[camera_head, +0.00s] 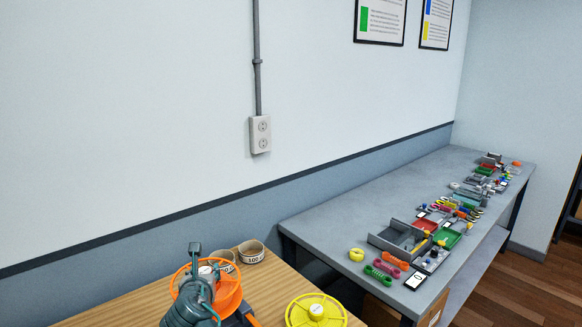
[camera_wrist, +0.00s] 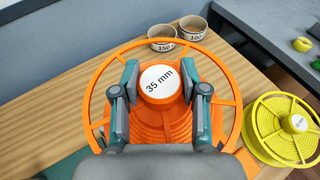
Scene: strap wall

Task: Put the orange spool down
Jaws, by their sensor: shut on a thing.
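The orange spool (camera_wrist: 111,81) has a spoked outer ring, a stepped body and a white cap marked "35 mm". In the wrist view my gripper (camera_wrist: 158,88) has one finger on each side of its hub and is shut on it. The head view shows the same spool (camera_head: 236,290) at the bottom, partly covered by my gripper (camera_head: 204,276). It is over the wooden table; I cannot tell whether its underside touches the top.
A yellow spool (camera_head: 334,306) lies on the wooden table (camera_wrist: 38,95) to the right. Two round containers (camera_head: 250,252), marked 150 and 100, stand behind. A grey bench (camera_head: 340,215) with several small parts is further right. Bare wood shows at the left.

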